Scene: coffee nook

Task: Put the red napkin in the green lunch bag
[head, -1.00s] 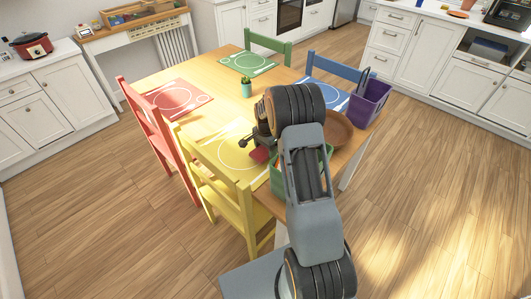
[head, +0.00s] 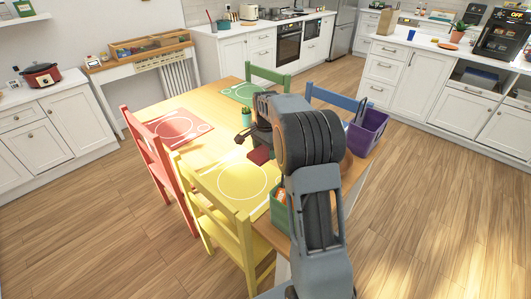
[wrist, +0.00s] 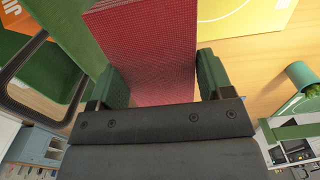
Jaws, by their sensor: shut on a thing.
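The red napkin (wrist: 150,45) is held between the two green finger pads of my gripper (wrist: 161,78). In the head view, the napkin (head: 260,155) shows as a small dark red patch below my gripper (head: 262,142), above the table. The green lunch bag (head: 279,216) stands at the table's near edge, partly hidden by my arm, with something orange inside. In the wrist view, the green bag (wrist: 62,28) is at the left, beside the napkin, with a dark handle loop. The napkin appears outside the bag.
The yellow placemat (head: 243,184) lies left of the bag, with a yellow chair (head: 215,220) before it. A small potted plant (head: 246,117) stands farther back on the table. A purple caddy (head: 368,130) is at the right edge. My arm hides much of the table's right side.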

